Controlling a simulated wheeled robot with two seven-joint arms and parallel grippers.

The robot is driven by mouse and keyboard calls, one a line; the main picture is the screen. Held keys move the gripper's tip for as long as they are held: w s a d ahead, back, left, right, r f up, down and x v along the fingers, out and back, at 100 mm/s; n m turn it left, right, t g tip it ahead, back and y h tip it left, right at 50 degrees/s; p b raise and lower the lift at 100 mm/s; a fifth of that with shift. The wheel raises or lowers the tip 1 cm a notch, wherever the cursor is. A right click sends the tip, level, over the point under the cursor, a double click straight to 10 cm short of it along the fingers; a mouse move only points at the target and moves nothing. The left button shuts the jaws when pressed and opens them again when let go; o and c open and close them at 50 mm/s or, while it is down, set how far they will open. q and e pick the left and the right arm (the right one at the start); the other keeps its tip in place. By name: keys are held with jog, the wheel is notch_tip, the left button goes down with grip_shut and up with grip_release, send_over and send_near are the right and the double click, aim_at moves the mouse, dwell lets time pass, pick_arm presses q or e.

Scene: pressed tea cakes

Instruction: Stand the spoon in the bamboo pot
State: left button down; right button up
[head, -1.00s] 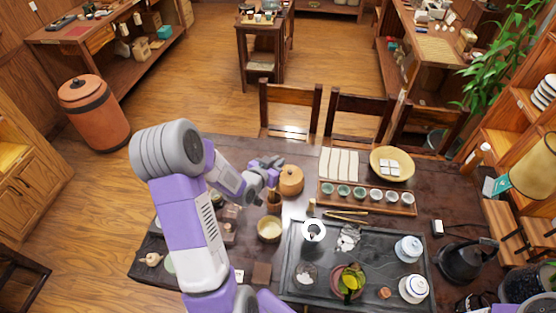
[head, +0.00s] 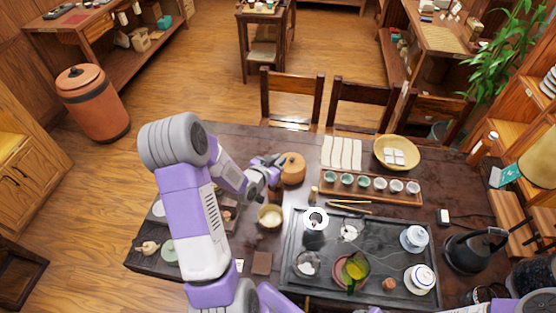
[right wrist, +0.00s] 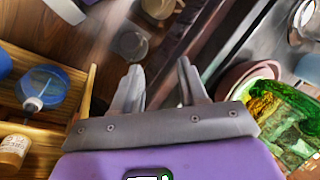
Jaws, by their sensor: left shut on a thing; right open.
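My left gripper (head: 271,164) is at the back left of the dark table, just left of the round lidded wooden box (head: 292,168). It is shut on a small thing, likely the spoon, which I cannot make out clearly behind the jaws. The brown bamboo pot (head: 276,193) is mostly hidden by my left gripper and wrist. It stands below the gripper in the picture, behind a cream-filled bowl (head: 269,217). My right gripper (right wrist: 160,82) is open and empty in the right wrist view.
A dark tea tray (head: 330,240) holds a green-yellow piece in a bowl, lidded cups and a strainer. A rack of small cups (head: 370,188), tongs (head: 350,207) and a woven basket (head: 397,152) lie behind it. A black kettle (head: 472,250) stands right.

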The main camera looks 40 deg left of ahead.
pick_arm(q)
jog(key=shift+f+b, duration=2.9)
jog(key=c, duration=1.1)
grip_release()
jog(key=shift+v, duration=3.85)
